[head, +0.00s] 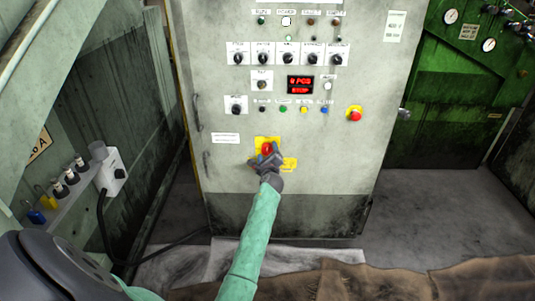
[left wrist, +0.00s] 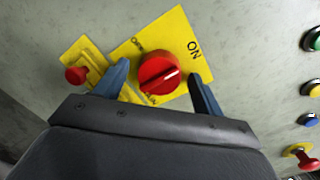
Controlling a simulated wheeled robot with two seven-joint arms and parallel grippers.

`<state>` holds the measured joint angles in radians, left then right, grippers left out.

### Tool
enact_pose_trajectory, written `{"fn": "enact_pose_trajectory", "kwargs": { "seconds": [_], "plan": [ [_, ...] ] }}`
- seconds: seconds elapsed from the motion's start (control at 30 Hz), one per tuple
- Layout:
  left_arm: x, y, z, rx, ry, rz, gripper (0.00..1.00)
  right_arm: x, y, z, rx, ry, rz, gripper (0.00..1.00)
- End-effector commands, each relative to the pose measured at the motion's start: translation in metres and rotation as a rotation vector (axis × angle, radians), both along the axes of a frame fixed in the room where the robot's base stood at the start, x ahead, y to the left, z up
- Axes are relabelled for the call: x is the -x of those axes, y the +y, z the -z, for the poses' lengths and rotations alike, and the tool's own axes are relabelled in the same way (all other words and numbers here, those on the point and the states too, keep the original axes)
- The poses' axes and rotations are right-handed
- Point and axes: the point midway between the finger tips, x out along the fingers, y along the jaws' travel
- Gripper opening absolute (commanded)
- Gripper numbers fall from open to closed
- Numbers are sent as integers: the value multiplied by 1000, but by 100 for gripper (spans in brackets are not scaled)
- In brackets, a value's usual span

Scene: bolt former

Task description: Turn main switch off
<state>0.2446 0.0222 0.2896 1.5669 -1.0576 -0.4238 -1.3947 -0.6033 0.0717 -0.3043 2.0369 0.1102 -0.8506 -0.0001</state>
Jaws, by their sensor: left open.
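The main switch is a red rotary knob (left wrist: 158,73) on a yellow plate (left wrist: 185,45) marked ON on its right side in the left wrist view. The knob's pale pointer line slants up to the right, toward the ON side. In the head view the red knob (head: 267,148) sits low on the grey cabinet's front. My left gripper (head: 266,157) is in front of it. In the left wrist view the blue fingers of my left gripper (left wrist: 160,85) are open, one on each side of the knob, with gaps visible. My right gripper is not in view.
The grey control cabinet (head: 230,175) carries several black selector knobs, a red display (head: 300,84) and a red emergency button (head: 355,113) on its right. A smaller red knob (left wrist: 76,75) sits on a yellow plate left of the switch. A brown cloth (head: 400,283) lies in front.

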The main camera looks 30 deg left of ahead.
Motion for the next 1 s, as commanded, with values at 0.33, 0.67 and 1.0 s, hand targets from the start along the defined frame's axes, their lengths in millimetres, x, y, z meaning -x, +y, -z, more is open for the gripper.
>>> {"fn": "enact_pose_trajectory", "kwargs": {
  "seconds": [0.33, 0.67, 1.0],
  "plan": [
    [0, 0, 0, 1, -1, 0, 42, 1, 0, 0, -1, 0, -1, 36],
    [0, 0, 0, 14, -8, -1, 25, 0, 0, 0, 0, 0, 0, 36],
    [0, 0, 0, 159, -96, -1, 25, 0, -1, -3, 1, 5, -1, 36]
  ]
}}
